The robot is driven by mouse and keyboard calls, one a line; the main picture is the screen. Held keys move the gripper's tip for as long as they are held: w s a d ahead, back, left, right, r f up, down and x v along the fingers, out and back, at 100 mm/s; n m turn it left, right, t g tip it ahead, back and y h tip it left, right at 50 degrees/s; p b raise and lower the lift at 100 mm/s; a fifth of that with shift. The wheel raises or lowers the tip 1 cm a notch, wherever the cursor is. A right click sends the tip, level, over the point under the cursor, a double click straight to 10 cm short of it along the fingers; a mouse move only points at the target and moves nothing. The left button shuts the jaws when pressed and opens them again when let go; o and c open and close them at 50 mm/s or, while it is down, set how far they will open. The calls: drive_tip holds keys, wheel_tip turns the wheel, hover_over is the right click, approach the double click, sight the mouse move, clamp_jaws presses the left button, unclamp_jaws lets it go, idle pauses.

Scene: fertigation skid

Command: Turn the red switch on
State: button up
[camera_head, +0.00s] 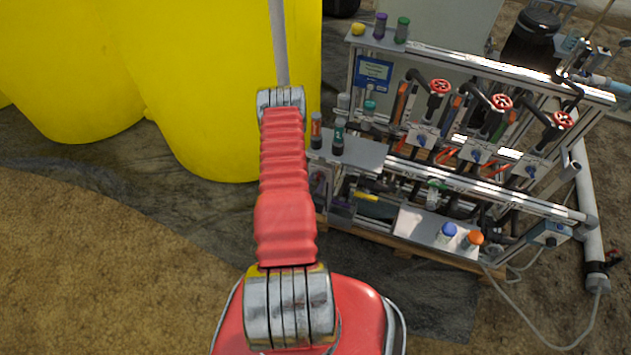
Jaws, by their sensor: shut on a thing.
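On the fertigation skid, the red parts I can make out are three round red handwheels: a left one (438,86), a middle one (502,101) and a right one (562,120). Small grey units with blue knobs sit below them, with thin red-orange parts beside them. I cannot tell which part, if any of these, is the red switch. A small grey box (549,235) is at the skid's lower right; its face is too small to read. My red arm rises through the middle, and its grey rod leaves the top edge. My gripper is out of view.
Large yellow tanks (205,90) stand at the left, behind my arm. Bottles with coloured caps stand on the skid's ledges. A white pipe (588,215) and a loose grey cable (545,338) lie at the right. Bare soil at lower left is clear.

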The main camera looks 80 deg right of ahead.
drive_tip(key=m, duration=0.1)
drive_tip(key=m+t, duration=0.1)
drive_tip(key=shift+s+a+f+m+t, duration=0.15)
drive_tip(key=shift+s+f+m+t, duration=0.05)
drive_tip(key=shift+s+m+t, duration=0.1)
drive_tip(key=shift+f+m+t+h, duration=0.1)
drive_tip(key=shift+m+t+h, duration=0.55)
drive_tip(key=shift+m, duration=0.65)
drive_tip(key=o, duration=0.6)
drive_tip(key=shift+o, duration=0.2)
drive_tip(key=v, duration=1.3)
drive_tip(key=shift+s+a+r, duration=0.25)
drive_tip(key=shift+s+a, duration=0.05)
